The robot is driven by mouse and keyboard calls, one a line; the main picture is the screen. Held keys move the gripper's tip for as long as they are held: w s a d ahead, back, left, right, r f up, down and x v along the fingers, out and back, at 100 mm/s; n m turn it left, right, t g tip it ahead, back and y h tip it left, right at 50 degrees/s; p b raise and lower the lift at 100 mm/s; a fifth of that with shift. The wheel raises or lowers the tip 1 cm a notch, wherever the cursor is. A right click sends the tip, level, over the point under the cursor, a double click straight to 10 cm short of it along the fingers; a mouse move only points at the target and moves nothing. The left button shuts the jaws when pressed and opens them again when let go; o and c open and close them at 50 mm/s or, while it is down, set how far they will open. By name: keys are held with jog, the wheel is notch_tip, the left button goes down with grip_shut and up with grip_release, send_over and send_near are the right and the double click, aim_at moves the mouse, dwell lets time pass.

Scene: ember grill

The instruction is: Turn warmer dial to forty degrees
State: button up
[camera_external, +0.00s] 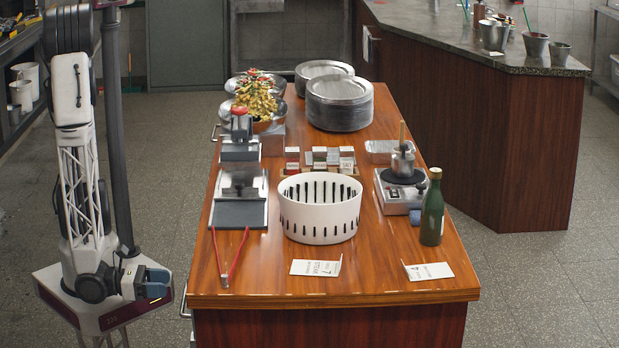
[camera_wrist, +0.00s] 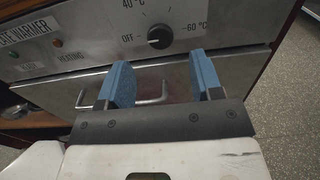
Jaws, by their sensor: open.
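The warmer dial (camera_wrist: 159,36) is a round black knob on the metal warmer panel (camera_wrist: 90,40) in the wrist view. Labels read OFF at its left, 40°C above and -60°C at its right. A small light mark on the knob appears to face the OFF side, though it is too small to be sure. My gripper (camera_wrist: 163,80) is open and empty, its two blue fingers apart below the dial and not touching it. The dial is hidden in the external view, where my arm is at the left of the wooden counter (camera_external: 380,285).
A bar handle (camera_wrist: 150,95) crosses the panel below the dial, partly behind my fingers. Indicator lamps (camera_wrist: 57,43) are at the left.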

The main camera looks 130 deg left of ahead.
jog(key=x, duration=0.6)
jog(key=shift+a, duration=0.2)
dwell(0.6)
jog(key=shift+w, duration=0.25)
jog(key=c, duration=0.9)
jog(key=shift+m, duration=0.5)
jog(key=m, duration=1)
jog(key=shift+f+m, duration=0.1)
jog(key=shift+m, duration=0.3)
jog(key=shift+w, duration=0.1)
